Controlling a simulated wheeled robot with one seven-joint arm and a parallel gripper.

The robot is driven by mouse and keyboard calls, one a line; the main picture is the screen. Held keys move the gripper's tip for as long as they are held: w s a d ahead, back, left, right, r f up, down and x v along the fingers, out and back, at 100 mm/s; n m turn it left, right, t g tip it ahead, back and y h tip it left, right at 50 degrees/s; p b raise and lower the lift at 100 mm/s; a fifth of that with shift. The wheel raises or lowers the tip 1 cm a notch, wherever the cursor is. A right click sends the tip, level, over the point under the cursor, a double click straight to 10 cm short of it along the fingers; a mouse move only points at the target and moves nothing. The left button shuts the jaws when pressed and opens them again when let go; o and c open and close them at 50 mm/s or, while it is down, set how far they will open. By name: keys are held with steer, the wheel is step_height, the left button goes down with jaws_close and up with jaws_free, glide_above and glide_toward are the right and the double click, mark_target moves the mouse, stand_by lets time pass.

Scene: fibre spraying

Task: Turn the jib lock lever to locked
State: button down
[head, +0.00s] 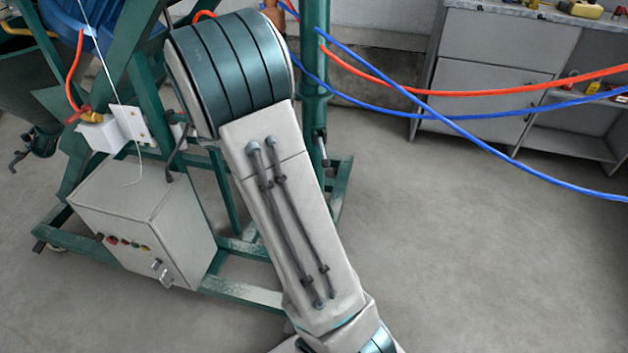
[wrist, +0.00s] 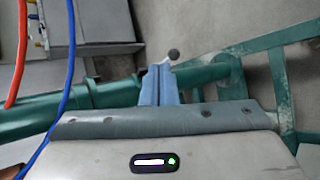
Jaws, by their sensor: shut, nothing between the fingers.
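The jib lock lever shows in the wrist view as a short pale rod with a dark ball knob (wrist: 173,54). It sticks out just past the tips of my gripper (wrist: 158,70). My gripper's two blue fingers are shut together with nothing between them. They lie over the green post (wrist: 110,94); I cannot tell whether they touch the lever. In the head view a small dark lever (head: 322,150) shows on the right side of the green post (head: 314,90). My arm hides my gripper there.
A grey control box (head: 145,220) stands on the green frame (head: 245,290) at the left. Blue hoses (head: 450,125) and a red hose (head: 460,93) hang across the right side. A grey cabinet (head: 490,85) stands at the back right. The floor at the right is clear.

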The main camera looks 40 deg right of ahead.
mark_target(324, 153)
steer(key=w+d+f+n+t+h+b, duration=0.1)
steer(key=w+f+b, duration=0.3)
steer(key=f, duration=0.4)
steer(key=w+d+f+n+t+h+b, duration=0.1)
steer(key=w+d+f+n+h+b, duration=0.1)
steer(key=f, duration=0.6)
steer(key=w+h+b, duration=0.1)
steer(key=w+b, duration=0.1)
steer(key=w, duration=0.1)
steer(key=shift+d+f+n+b, duration=0.2)
steer(key=shift+f+n+b, duration=0.2)
steer(key=b+x, duration=0.3)
steer(key=x, duration=0.7)
steer(key=s+r, duration=0.2)
steer(key=s, duration=0.1)
steer(key=shift+s+a+r+b, duration=0.1)
steer(key=shift+a+r+b, duration=0.1)
steer(key=shift+b, duration=0.2)
steer(key=shift+a+r, duration=0.1)
